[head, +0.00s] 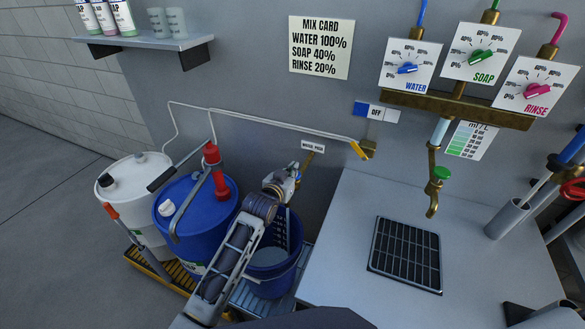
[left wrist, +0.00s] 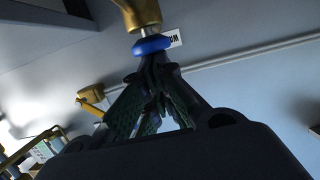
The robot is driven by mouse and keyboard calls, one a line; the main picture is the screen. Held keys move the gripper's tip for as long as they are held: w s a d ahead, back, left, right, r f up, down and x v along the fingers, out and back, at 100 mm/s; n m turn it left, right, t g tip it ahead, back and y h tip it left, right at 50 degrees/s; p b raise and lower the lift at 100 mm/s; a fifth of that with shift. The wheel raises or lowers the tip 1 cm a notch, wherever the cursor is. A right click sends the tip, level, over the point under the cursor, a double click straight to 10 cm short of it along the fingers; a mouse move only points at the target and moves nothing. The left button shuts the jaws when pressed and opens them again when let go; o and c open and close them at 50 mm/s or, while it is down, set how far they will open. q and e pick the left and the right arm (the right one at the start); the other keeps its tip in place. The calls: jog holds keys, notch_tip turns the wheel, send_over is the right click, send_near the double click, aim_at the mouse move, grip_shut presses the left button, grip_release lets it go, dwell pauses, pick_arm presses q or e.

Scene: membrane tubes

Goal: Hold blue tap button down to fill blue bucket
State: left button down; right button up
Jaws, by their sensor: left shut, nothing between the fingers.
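The blue bucket (head: 284,280) stands on a slatted grate below the wall tap, partly hidden behind my left arm. A pale grey-blue surface that looks like water shows inside it. My left gripper (head: 291,176) is shut and empty, up at the brass wall tap (head: 308,160). In the left wrist view, the closed fingertips (left wrist: 152,60) are right at the blue tap button (left wrist: 151,45), under the brass tap body (left wrist: 140,15). They appear to touch it, but how far it is pressed I cannot tell. My right gripper is not in view.
A blue drum (head: 190,235) and a white drum (head: 140,200) stand left of the bucket. A white counter (head: 340,260) with a black drain grid (head: 405,252) is on the right. A small label (head: 313,147) is on the wall by the tap.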

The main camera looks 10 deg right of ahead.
pick_arm(q)
jog(key=shift+s+f, duration=0.1)
jog(key=shift+f, duration=0.25)
dwell(0.7)
dwell(0.9)
dwell(0.8)
dwell(0.9)
dwell(0.9)
jog(key=shift+r, duration=0.15)
dwell(0.6)
